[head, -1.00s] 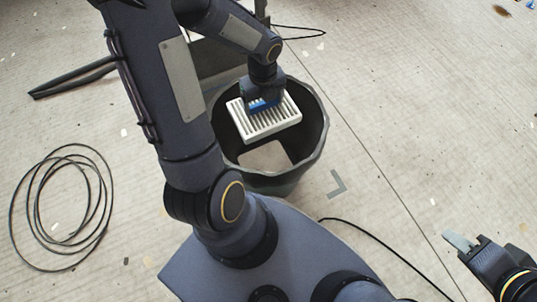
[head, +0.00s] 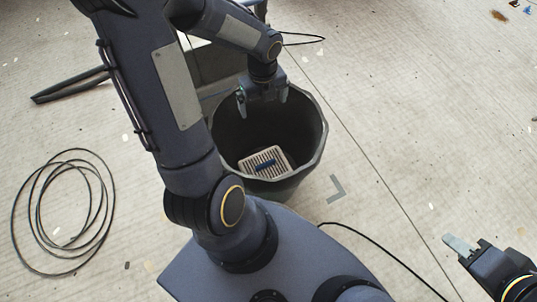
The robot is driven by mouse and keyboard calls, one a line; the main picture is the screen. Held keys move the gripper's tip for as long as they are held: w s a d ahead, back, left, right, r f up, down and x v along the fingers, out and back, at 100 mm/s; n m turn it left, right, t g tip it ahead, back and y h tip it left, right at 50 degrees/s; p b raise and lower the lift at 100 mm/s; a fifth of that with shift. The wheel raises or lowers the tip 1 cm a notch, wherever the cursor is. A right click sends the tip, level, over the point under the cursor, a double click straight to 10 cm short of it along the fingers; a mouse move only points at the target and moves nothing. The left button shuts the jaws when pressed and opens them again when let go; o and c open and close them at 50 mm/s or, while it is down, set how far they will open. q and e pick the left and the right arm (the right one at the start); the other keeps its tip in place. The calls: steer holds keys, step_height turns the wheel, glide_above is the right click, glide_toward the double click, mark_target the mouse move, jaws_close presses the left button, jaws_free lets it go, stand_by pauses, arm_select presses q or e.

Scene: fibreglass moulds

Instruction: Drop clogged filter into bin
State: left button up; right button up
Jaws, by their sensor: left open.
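The clogged filter (head: 279,157), a pale slatted panel with a blue strip across it, lies at the bottom of the dark bin (head: 318,140). My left gripper (head: 262,104) is above the bin's opening, open and empty, with its two fingers spread apart. It is clear of the filter. My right gripper (head: 460,246) is at the lower right edge of the head view, away from the bin. Only one pale finger of it shows clearly, so its opening is hard to judge.
A coiled black cable (head: 62,210) lies on the floor at left. Another cable (head: 385,248) runs along the floor below the bin. A dark bar (head: 70,84) lies at upper left. The floor right of the bin is mostly clear.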

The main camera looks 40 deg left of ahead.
arm_select(q)
step_height(320, 180, up, 4)
steer(key=shift+r+p, duration=0.1)
steer(key=shift+p, duration=0.55)
steer(key=s+d+r+n+t+h, duration=0.25)
steer(key=s+d+r+n, duration=0.35)
steer(key=n, duration=0.7)
steer(key=s+d+r+n+t+h, duration=0.2)
steer(key=s+d+r+n+t, duration=0.15)
steer(key=s+r+n, duration=0.6)
step_height(320, 180, up, 28)
steer(key=w+n+p, duration=0.2)
steer(key=p, duration=2.8)
steer(key=shift+d+y+p, duration=0.3)
steer(key=shift+d+y, duration=0.05)
steer(key=shift+d, duration=0.05)
steer(key=shift+w+n, duration=0.1)
steer(key=shift+n, duration=0.15)
